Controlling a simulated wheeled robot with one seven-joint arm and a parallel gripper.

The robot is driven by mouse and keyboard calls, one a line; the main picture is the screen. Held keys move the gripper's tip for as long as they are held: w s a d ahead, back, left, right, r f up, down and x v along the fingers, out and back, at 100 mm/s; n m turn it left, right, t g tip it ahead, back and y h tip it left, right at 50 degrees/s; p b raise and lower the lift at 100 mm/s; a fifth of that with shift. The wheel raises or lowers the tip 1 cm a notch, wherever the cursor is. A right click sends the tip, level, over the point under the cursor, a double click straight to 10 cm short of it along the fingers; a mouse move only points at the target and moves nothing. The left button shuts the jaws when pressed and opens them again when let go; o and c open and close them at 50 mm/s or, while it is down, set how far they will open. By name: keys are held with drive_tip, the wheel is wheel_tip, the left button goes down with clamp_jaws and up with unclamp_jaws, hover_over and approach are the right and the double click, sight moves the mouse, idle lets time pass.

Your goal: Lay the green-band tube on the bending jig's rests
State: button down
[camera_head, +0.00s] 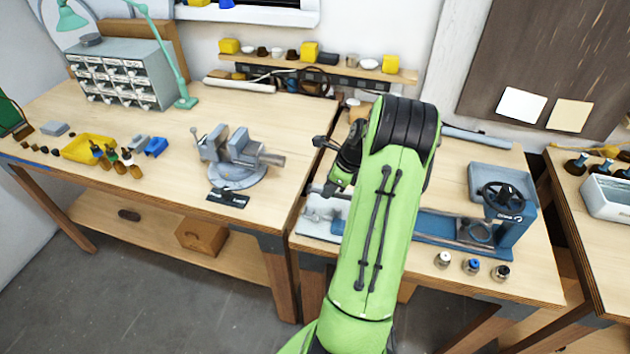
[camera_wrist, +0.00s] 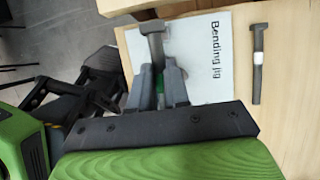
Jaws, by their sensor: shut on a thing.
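In the wrist view, my gripper (camera_wrist: 160,84) is shut on a grey tube (camera_wrist: 155,50) with a wider end. A bit of green shows between the fingers, so this looks like the green-band tube. It is over or beside a white plate lettered "Bending jig" (camera_wrist: 201,85). I cannot tell whether the tube touches the plate or any rest. In the head view, my arm hides the gripper fingers and the tube.
A second grey tube (camera_wrist: 258,65) lies on the wood right of the plate. A blue machine with a handwheel (camera_head: 502,198) and several small bottles (camera_head: 471,266) stand on the right of this bench. A vise (camera_head: 238,155) stands on the left bench.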

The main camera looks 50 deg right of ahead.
sight(324, 216)
drive_tip(key=shift+d+f+b, duration=0.25)
drive_tip(key=shift+f+b, duration=0.15)
drive_tip(key=shift+f, duration=0.15)
drive_tip(key=shift+a+f+b, duration=0.25)
drive_tip(key=shift+f+b, duration=0.25)
drive_tip(key=shift+b, duration=0.1)
wheel_tip(324, 216, down, 4)
drive_tip(key=b, duration=0.3)
drive_tip(key=shift+d+r, duration=0.1)
drive_tip(key=shift+r, duration=0.1)
drive_tip(key=shift+w+f+b, duration=0.1)
drive_tip(key=shift+f+b, duration=0.9)
drive_tip(key=shift+f, duration=0.85)
drive_tip(key=shift+f, duration=0.25)
drive_tip(key=c, duration=1)
unclamp_jaws()
drive_tip(key=p+v, duration=0.3)
drive_tip(key=v, duration=1.3)
drive_tip(key=shift+f, duration=0.1)
